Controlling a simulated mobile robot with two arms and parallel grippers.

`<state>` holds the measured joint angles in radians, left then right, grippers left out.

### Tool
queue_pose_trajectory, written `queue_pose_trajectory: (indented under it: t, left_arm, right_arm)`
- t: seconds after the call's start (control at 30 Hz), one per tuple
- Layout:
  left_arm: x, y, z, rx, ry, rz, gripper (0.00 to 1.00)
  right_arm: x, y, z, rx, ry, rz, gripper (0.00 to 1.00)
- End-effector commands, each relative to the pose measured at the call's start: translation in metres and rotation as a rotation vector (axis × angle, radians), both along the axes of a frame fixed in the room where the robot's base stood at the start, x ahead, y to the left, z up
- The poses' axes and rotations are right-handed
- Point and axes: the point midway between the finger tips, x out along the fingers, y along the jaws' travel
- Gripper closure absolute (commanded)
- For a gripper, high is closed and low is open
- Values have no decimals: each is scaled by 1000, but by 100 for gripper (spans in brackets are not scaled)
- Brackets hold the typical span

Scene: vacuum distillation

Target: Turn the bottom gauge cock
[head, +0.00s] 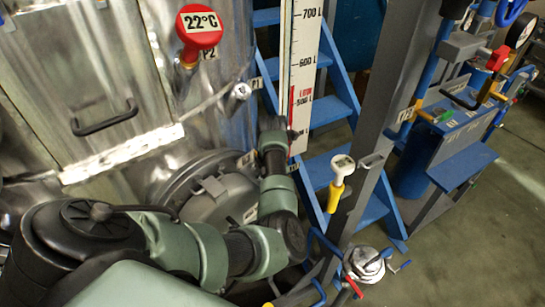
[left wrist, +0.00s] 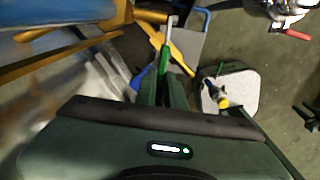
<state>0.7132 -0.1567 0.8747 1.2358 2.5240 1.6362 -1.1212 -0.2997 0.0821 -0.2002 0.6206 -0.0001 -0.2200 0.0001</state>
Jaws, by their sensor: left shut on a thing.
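The level gauge (head: 305,65) is a tall white scale with litre marks and a red band low on it. My left gripper (head: 287,146) is at its lower end, and the arm covers most of the bottom gauge cock there. In the left wrist view, my dark fingers (left wrist: 166,92) are closed around a narrow green part (left wrist: 163,58) with a pale tip, which appears to be the bottom gauge cock. Its exact angle is unclear. My right gripper is not in view.
A steel vessel with a round hatch (head: 205,190) stands at the left. Blue steps (head: 335,70) are behind the gauge. A grey post (head: 385,110) and a white-and-yellow handle (head: 339,180) are to the right. Open floor (head: 490,240) lies at the lower right.

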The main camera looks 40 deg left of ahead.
Motion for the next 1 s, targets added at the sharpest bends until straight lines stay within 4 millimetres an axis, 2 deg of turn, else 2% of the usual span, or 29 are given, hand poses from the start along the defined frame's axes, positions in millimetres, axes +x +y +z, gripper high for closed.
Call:
queue_pose_trajectory:
  t: [0.43,0.67,1.0]
  left_arm:
    - [1,0,0,0,0,-1,100]
    - [5,-2,6,36,93,-3,100]
    - [4,-2,9,48,113,-1,100]
  right_arm:
    - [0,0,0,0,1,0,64]
    - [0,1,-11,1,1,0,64]
    - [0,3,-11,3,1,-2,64]
